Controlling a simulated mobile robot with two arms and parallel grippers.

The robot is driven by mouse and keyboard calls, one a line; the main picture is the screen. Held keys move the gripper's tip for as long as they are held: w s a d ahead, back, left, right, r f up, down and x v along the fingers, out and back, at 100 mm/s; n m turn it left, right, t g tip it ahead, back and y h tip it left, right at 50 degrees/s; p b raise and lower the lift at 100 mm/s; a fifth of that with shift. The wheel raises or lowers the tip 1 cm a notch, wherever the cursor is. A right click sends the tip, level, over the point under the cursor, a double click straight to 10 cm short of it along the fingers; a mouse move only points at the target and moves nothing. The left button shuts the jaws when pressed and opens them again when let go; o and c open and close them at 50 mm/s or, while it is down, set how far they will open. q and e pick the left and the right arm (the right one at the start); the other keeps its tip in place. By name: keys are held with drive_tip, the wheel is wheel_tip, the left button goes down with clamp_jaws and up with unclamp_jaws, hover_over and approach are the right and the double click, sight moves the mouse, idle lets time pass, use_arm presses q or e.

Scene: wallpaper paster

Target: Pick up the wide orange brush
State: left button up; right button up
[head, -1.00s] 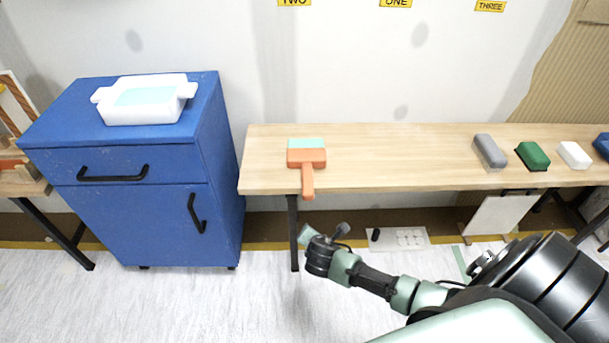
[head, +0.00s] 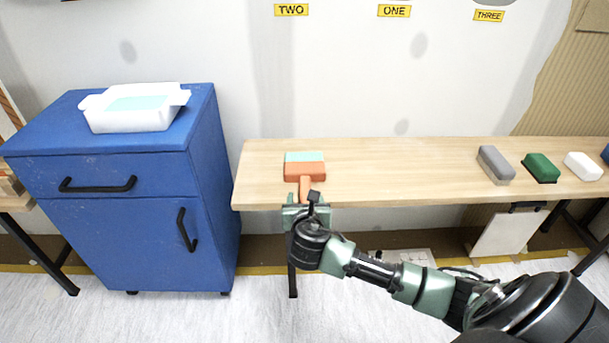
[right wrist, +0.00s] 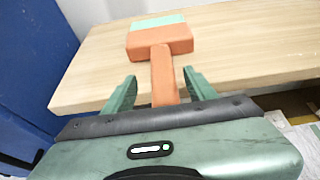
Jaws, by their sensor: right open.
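The wide orange brush (head: 305,171) lies on the wooden table near its left end, with pale teal bristles toward the wall and its handle pointing to the front edge. My right gripper (head: 306,198) is at the table's front edge, at the brush handle. In the right wrist view the orange brush (right wrist: 160,42) lies ahead, and its handle runs between the two green fingers of my open right gripper (right wrist: 158,88). The fingers stand apart from the handle, with a gap on each side. The handle's end is hidden behind the gripper body. My left gripper is not in view.
The wooden table (head: 400,170) also bears a grey block (head: 495,164), a green block (head: 541,167) and a white block (head: 584,166) at the right. A blue cabinet (head: 110,220) with a white tray (head: 132,118) stands close at the left. The table's middle is clear.

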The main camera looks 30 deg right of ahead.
drive_tip(key=b+x, duration=0.1)
drive_tip(key=x, duration=0.3)
drive_tip(key=shift+s+d+f, duration=0.1)
drive_tip(key=shift+d+f, duration=0.05)
drive_tip(key=shift+f, duration=0.05)
clamp_jaws()
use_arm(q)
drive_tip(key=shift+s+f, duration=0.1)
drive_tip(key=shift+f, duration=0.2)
use_arm(e)
drive_tip(key=shift+r, duration=0.2)
wheel_tip(320, 180, up, 4)
drive_tip(key=shift+r+p, duration=0.15)
drive_tip(key=shift+p, duration=0.65)
wheel_tip(320, 180, up, 8)
drive_tip(key=p, duration=0.3)
wheel_tip(320, 180, up, 7)
drive_tip(key=p, duration=0.2)
hover_over(306, 192)
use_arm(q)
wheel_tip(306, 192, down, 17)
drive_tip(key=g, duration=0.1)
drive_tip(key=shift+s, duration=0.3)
use_arm(e)
drive_tip(key=shift+r, duration=0.25)
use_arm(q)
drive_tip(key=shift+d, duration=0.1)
